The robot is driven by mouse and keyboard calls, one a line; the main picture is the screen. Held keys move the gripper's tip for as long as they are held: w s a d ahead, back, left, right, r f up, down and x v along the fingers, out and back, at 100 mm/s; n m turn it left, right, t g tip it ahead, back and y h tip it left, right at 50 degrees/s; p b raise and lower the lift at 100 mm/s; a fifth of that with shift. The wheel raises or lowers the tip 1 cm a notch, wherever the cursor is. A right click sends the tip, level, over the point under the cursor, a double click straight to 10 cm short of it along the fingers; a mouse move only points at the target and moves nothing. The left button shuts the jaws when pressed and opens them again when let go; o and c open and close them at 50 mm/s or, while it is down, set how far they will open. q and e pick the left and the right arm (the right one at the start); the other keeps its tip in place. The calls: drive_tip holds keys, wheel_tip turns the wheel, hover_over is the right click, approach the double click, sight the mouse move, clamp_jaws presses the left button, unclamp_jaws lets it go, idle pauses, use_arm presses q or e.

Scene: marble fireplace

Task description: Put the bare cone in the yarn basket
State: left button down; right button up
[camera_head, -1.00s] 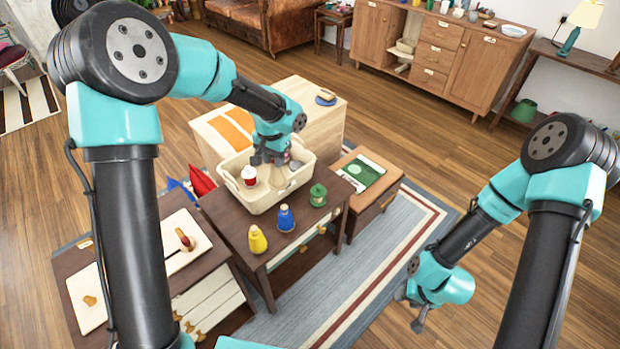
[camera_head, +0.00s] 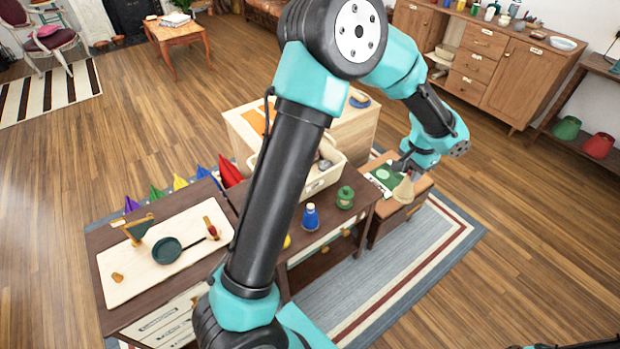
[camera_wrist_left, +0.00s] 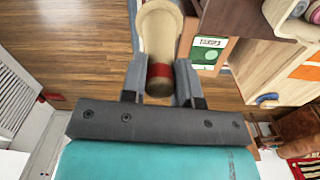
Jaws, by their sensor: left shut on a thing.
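My left gripper (camera_head: 404,166) is shut on a beige cone (camera_head: 403,190) at its narrow end. The cone hangs wide end down near the right edge of a small side table. In the left wrist view the cone (camera_wrist_left: 160,28) shows a red band (camera_wrist_left: 160,70) between the two fingers (camera_wrist_left: 158,85). A cream basket (camera_head: 322,183) stands on the dark table, left of the gripper. It is partly hidden behind my left arm; a grey round thing (camera_head: 323,165) shows inside.
A blue bottle (camera_head: 310,216) and a green lantern-like thing (camera_head: 345,197) stand in front of the basket. A green-and-white card (camera_head: 384,178) lies on the side table (camera_head: 418,187). A pale wooden box (camera_head: 350,130) is behind. Open floor lies to the right.

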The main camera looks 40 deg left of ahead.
use_arm(q)
drive_tip(key=w+a+f+n, duration=0.1)
drive_tip(key=w+a+f, duration=0.1)
drive_tip(key=a, duration=0.6)
drive_tip(key=w+a+f+n, duration=0.1)
drive_tip(key=w+a+f, duration=0.1)
drive_tip(key=a, duration=0.6)
drive_tip(key=w+a+f+n, duration=0.1)
drive_tip(key=w+a+f, duration=0.15)
drive_tip(key=a, duration=0.55)
drive_tip(key=s+a+f+n, duration=0.1)
drive_tip(key=s+a+f, duration=0.2)
drive_tip(key=a, duration=0.8)
drive_tip(key=s+a+f+n, duration=0.1)
drive_tip(key=s+a+f, duration=0.1)
drive_tip(key=a, duration=1)
drive_tip(key=shift+s+a+f+n, duration=0.3)
drive_tip(key=shift+s+f+n, duration=0.1)
drive_tip(key=shift+f, duration=0.3)
wheel_tip(320, 180, down, 6)
drive_tip(key=shift+f, duration=0.15)
drive_tip(key=shift+f, duration=1.85)
